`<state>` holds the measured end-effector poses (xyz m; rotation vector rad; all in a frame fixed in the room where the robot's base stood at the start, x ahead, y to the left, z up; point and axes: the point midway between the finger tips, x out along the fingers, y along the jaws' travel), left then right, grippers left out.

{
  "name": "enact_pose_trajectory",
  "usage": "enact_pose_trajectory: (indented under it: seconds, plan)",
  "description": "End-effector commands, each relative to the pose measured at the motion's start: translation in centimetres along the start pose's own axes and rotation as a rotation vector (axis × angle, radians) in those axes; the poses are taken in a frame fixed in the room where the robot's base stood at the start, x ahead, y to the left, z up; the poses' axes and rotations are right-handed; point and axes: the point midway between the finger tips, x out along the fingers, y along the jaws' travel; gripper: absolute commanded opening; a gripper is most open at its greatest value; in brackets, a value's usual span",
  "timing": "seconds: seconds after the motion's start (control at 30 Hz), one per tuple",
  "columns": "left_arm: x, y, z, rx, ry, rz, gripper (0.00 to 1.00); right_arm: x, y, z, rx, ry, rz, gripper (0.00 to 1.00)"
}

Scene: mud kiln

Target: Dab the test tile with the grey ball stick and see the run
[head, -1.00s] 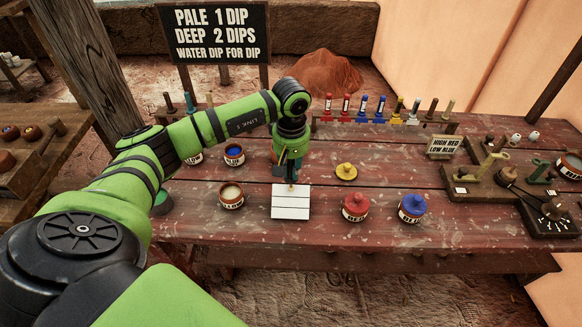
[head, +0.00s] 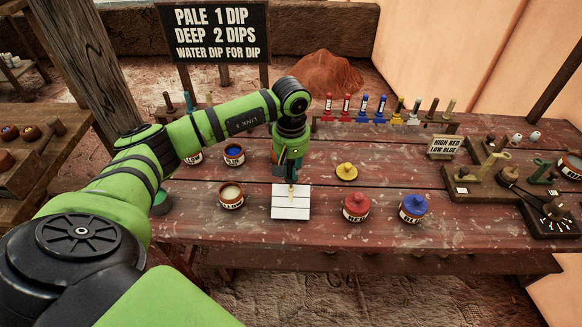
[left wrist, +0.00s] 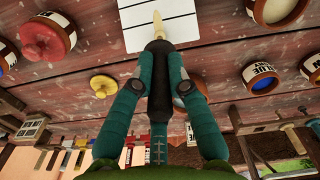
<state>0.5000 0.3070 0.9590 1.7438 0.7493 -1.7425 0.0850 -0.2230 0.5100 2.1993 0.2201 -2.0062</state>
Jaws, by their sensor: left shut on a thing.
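The white test tile (head: 291,213), ruled with thin lines, lies flat on the red plank table. It also shows at the top of the left wrist view (left wrist: 182,30). My left gripper (head: 291,172) is above its far edge. In the wrist view its teal fingers (left wrist: 158,85) are shut on a dark grey stick (left wrist: 158,62) with a pale yellow tip (left wrist: 158,25). The tip overlaps the tile; whether it touches is unclear. A pale yellow streak (head: 291,198) shows on the tile's upper middle; I cannot fully separate it from the tip. My right gripper is out of view.
An open jar of cream glaze (head: 231,196) stands left of the tile. Lidded red (head: 356,208) and blue (head: 412,209) jars stand right. A yellow lid (head: 346,172) lies behind. An upright rack (head: 385,125) holds coloured tubes. Table is clear in front.

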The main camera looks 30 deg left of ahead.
Motion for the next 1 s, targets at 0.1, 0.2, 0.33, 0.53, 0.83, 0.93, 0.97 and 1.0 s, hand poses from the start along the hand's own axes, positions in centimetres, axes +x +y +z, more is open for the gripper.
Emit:
enact_pose_trajectory:
  seconds: [0.1, 0.2, 0.33, 0.53, 0.83, 0.93, 0.97, 1.0]
  plan:
    - [0.0, 0.0, 0.0, 0.0, 0.0, 0.0, 0.0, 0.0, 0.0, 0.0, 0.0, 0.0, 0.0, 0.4]
    - [0.0, 0.0, 0.0, 0.0, 0.0, 0.0, 0.0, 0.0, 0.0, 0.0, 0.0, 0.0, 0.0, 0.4]
    - [0.0, 0.0, 0.0, 0.0, 0.0, 0.0, 0.0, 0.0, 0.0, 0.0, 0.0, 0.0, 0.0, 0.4]
    - [-0.2, 0.0, 0.0, 0.0, 0.0, 0.001, 0.0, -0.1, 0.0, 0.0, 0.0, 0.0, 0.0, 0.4]
    - [-2.2, 0.0, 0.0, 0.001, 0.001, 0.001, 0.0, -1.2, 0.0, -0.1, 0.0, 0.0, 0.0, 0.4]
    - [-2.9, 0.0, 0.0, 0.001, 0.001, 0.0, 0.0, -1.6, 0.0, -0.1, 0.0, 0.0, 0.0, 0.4]
    - [-3.1, 0.0, 0.0, 0.001, 0.001, 0.0, 0.0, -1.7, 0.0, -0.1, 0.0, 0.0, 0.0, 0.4]
    - [-3.4, 0.0, 0.0, 0.001, 0.001, 0.0, 0.0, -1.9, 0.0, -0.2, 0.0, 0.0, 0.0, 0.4]
